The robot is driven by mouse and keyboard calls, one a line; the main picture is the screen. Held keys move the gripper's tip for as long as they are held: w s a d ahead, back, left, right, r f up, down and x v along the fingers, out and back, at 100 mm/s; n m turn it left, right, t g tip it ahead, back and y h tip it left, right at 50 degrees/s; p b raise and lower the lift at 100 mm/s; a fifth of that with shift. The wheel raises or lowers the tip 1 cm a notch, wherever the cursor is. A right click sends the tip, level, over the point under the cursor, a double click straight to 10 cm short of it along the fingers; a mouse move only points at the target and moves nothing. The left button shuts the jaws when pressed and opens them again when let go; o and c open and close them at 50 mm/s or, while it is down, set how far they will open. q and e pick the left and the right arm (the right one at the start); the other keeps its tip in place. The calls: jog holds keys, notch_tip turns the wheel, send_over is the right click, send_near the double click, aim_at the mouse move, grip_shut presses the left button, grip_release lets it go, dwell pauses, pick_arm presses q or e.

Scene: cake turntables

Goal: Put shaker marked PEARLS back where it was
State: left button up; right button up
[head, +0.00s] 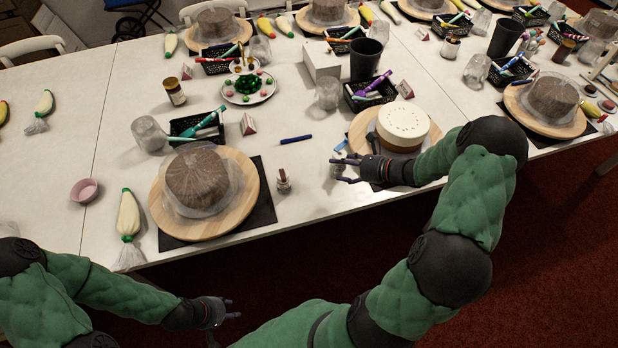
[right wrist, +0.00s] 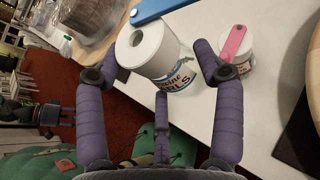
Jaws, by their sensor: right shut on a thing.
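The shaker marked PEARLS (right wrist: 164,58) is a white cylinder with a dark hole in its top and blue lettering on its label. In the right wrist view it is between the fingers of my right gripper (right wrist: 162,75), which is shut on it. In the head view the right gripper (head: 345,171) is near the table's front edge, left of the white cake's turntable, and the shaker (head: 338,171) is mostly hidden by the fingers. I cannot tell whether its base touches the table. My left gripper (head: 228,309) is open and empty, in front of the table's edge.
A small jar with a pinkish piece on top (right wrist: 236,46) stands beside the shaker. A white cake (head: 403,122) and a wrapped brown cake (head: 197,178) sit on wooden turntables. A blue pen (head: 296,139) lies behind. White table between the turntables is partly clear.

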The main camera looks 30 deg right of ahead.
jog(key=b+x, duration=0.1)
jog(key=x, duration=0.3)
jog(key=s+f+b+x, duration=0.1)
jog(key=x, duration=0.2)
jog(key=f+b+x, duration=0.1)
jog(key=x, duration=0.3)
jog(key=shift+a+f, duration=0.25)
jog(key=shift+f, duration=0.1)
jog(key=shift+w+a+f, duration=0.1)
jog(key=shift+w+f, duration=0.05)
jog(key=shift+f, duration=0.05)
jog(key=shift+w+a+f+b, duration=0.1)
jog(key=shift+f+b, duration=0.3)
jog(key=shift+f, duration=0.45)
jog(key=shift+w+a+f+b, duration=0.1)
jog(key=shift+f+b, duration=0.25)
jog(key=shift+f, duration=0.55)
jog(key=shift+f, duration=0.15)
jog(key=o, duration=1)
